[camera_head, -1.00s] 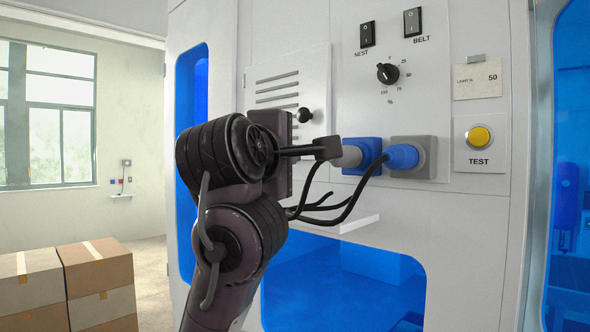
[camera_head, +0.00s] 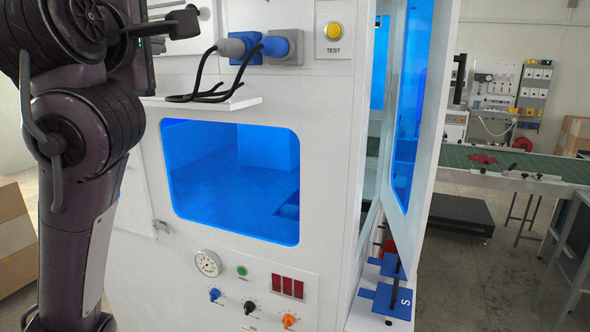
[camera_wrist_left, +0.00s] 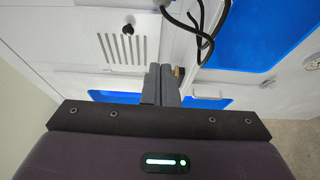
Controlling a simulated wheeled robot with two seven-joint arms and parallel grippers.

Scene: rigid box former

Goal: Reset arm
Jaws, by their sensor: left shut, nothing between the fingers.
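The fingers look apart from both plugs. Black cables hang from the plugs onto a white shelf (camera_head: 240,102). My right gripper is not in view.
The white machine (camera_head: 335,130) has a blue window (camera_head: 235,180), with a gauge (camera_head: 207,262) and knobs below. A blue-paned door (camera_head: 412,110) stands open on the right. A green-topped conveyor (camera_head: 540,165) lies beyond. Cardboard boxes (camera_head: 14,235) stand at left.

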